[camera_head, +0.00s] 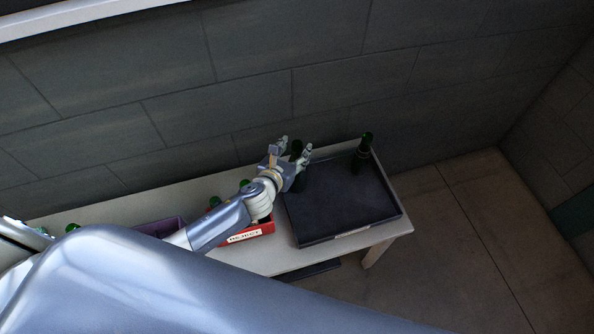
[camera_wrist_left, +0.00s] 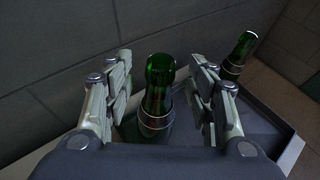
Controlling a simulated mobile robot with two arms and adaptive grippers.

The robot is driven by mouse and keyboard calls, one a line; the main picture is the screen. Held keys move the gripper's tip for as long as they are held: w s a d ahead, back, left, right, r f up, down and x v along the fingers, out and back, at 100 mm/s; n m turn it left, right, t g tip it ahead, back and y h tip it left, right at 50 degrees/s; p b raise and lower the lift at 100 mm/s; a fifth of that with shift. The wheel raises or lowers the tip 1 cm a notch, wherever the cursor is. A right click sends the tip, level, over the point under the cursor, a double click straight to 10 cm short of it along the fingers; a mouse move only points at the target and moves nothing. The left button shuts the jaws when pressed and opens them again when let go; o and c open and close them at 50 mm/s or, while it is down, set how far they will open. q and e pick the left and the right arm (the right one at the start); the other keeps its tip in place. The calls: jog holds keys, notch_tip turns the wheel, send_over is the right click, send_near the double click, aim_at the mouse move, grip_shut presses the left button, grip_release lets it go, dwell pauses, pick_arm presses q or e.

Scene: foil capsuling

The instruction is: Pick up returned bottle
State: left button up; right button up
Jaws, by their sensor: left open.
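My left gripper (camera_head: 294,147) is open above the left rear part of the dark tray (camera_head: 345,212) in the head view. In the left wrist view its two fingers (camera_wrist_left: 160,95) stand on either side of a green glass bottle (camera_wrist_left: 160,76). The bottle is upright with a dark band round its neck, and gaps show between it and both fingers. Its lower part is hidden by the gripper body. A second green bottle (camera_head: 362,154) stands upright at the back right of the tray; it also shows in the left wrist view (camera_wrist_left: 240,52), right of the fingers.
A red box labelled REJECT (camera_head: 243,237) with green-topped bottles (camera_head: 214,202) stands left of the tray. A purple container (camera_head: 162,227) is further left. A grey wall (camera_head: 330,90) runs close behind the table. The tray's front and middle are clear.

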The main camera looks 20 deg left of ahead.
pick_arm(q)
jog(key=shift+x, duration=1.35)
grip_shut()
jog(key=shift+r, duration=0.1)
